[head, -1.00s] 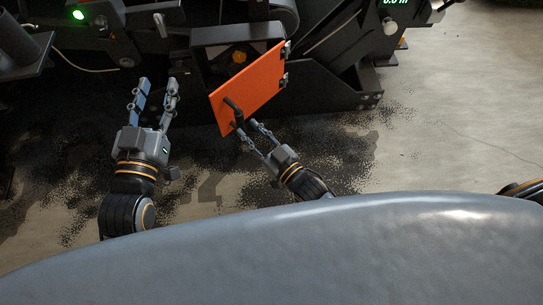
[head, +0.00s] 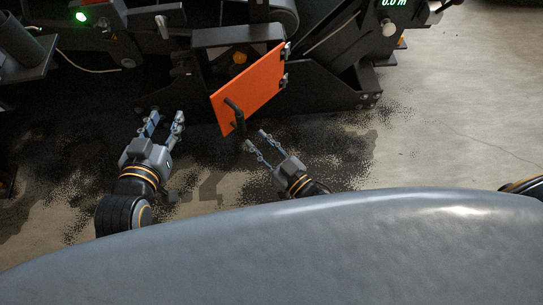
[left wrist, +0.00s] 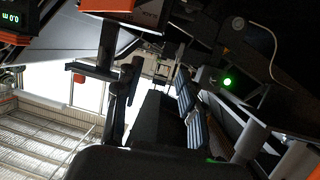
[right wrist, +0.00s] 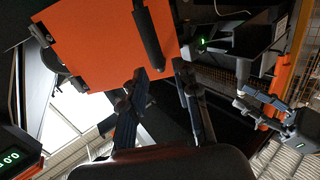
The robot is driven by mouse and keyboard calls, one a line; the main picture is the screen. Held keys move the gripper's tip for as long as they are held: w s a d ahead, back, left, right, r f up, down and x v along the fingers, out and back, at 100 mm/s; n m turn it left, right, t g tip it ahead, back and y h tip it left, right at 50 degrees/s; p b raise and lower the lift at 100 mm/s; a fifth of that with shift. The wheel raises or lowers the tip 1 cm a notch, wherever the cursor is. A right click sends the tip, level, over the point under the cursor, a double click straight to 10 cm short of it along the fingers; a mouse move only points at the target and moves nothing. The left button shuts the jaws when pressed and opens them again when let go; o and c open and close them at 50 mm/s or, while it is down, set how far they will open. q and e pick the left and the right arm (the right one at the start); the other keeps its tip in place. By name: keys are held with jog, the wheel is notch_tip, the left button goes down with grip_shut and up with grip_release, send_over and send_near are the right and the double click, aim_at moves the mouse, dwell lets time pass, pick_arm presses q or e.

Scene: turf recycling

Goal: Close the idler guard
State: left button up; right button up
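The idler guard is an orange flat panel (head: 252,88), swung out from the dark machine on hinges at its right edge. Its black bar handle (head: 234,108) sticks out near the lower left edge. My right gripper (head: 256,140) is open and empty, just below the handle. In the right wrist view the handle (right wrist: 147,35) lies beyond and between the spread fingertips (right wrist: 161,74). My left gripper (head: 166,119) is open and empty, left of the guard and apart from it.
A dark frame opening with an orange-yellow part (head: 239,57) sits behind the guard. A green lamp (head: 81,16) glows on the machine at upper left. Dark crumbs lie on the concrete floor around the machine's foot. Open floor (head: 450,130) lies to the right.

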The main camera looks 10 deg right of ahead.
pick_arm(q)
jog(key=s+a+f+g+y+p, duration=0.1)
jog(key=s+a+f+g, duration=0.1)
jog(key=s+f+g, duration=0.2)
notch_tip(320, 180, down, 2)
jog(key=shift+s+a+f+g+p, duration=0.15)
jog(key=shift+s+g+p, duration=0.2)
jog(key=shift+s, duration=0.3)
pick_arm(e)
jog(key=v, duration=0.5)
jog(key=shift+s+a, duration=0.25)
jog(key=shift+s, duration=0.05)
